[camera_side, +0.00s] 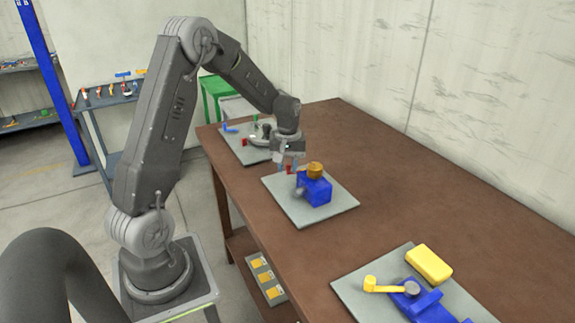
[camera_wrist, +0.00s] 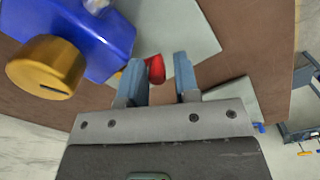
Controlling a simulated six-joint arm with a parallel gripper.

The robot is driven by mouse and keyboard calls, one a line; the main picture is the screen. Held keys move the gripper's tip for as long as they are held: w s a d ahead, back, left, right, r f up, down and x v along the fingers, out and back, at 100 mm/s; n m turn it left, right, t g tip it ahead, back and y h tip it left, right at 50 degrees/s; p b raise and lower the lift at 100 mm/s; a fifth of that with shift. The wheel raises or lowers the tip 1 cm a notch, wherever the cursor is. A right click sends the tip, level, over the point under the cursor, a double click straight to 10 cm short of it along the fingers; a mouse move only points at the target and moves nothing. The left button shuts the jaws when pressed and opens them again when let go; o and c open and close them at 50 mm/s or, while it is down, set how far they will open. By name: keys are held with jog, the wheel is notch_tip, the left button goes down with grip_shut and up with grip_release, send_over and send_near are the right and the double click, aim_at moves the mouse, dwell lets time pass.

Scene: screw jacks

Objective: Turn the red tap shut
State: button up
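The red tap (camera_wrist: 155,70) shows in the wrist view as a small red handle between my two fingers, nearer the left one. In the side view a bit of it (camera_side: 290,170) shows just below my gripper (camera_side: 287,161), beside a blue block (camera_side: 316,190) with an orange-brown knob (camera_side: 315,169) on top. My gripper (camera_wrist: 161,77) is open, with a gap between the right finger and the red handle. I cannot tell whether the left finger touches it. The blue block (camera_wrist: 95,35) and knob (camera_wrist: 46,68) lie left of the fingers.
The block stands on a grey plate (camera_side: 333,211) on the brown table. A plate (camera_side: 243,154) at the far end holds other parts. A nearer plate (camera_side: 358,292) holds a blue fixture with a yellow lever (camera_side: 384,286) and a yellow block (camera_side: 428,264). The table between plates is clear.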

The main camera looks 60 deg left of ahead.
jog(key=shift+w+d, duration=0.1)
jog(key=shift+w, duration=0.15)
